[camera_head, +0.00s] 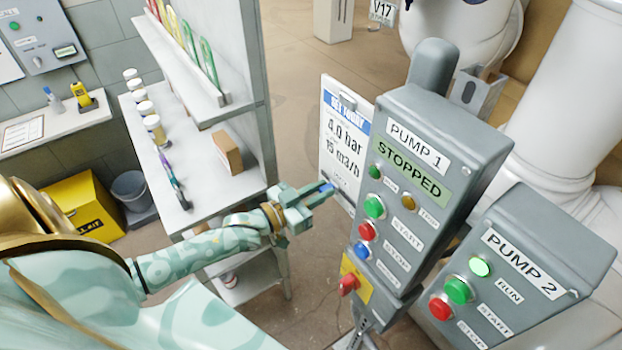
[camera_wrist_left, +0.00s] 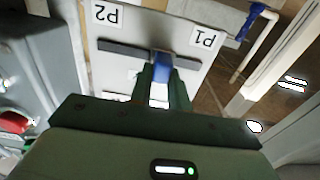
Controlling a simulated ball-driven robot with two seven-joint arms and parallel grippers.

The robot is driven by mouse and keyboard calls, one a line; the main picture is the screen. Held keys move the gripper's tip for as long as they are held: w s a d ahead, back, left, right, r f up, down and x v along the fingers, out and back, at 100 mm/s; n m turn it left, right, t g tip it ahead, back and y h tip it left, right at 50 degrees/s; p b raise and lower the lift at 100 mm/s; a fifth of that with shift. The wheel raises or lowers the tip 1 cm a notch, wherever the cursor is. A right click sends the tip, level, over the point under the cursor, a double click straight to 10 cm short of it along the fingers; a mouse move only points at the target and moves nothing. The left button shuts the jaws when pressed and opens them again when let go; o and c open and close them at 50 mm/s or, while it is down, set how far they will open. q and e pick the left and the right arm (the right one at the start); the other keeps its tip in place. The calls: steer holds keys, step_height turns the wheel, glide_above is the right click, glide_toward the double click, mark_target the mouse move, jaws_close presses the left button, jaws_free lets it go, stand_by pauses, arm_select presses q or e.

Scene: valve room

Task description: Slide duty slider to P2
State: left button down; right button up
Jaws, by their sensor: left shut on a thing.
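The duty slider's blue knob (camera_wrist_left: 161,65) sits in a dark slot (camera_wrist_left: 120,50) on a pale panel (camera_wrist_left: 150,28) in the left wrist view. The label P2 (camera_wrist_left: 107,14) is at the slot's left end and P1 (camera_wrist_left: 207,39) at its right, both upside down. The knob is near the slot's middle, a little toward P1. My left gripper (camera_wrist_left: 162,78) is shut on the knob, one finger on each side. In the head view my left gripper (camera_head: 318,194) is beside the white sign board, with a bit of blue at its tips. My right gripper is out of view.
The grey PUMP 1 box (camera_head: 430,170) reads STOPPED and stands right of my gripper. The PUMP 2 box (camera_head: 520,270) is lower right, its RUN lamp lit. A white sign board (camera_head: 343,140) is close behind the gripper. A shelf rack (camera_head: 205,165) stands left.

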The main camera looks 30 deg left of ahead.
mark_target(354, 201)
arm_select(q)
steer(key=d, duration=0.2)
steer(key=s+d+p, duration=0.2)
steer(key=d, duration=0.1)
steer(key=shift+s+d, duration=0.2)
steer(key=shift+d, duration=0.15)
steer(key=c, duration=1.3)
jaws_free()
steer(key=shift+d, duration=0.15)
steer(key=shift+s, duration=0.1)
steer(key=v, duration=1.6)
steer(key=shift+s+b, duration=0.1)
steer(key=shift+b, duration=0.2)
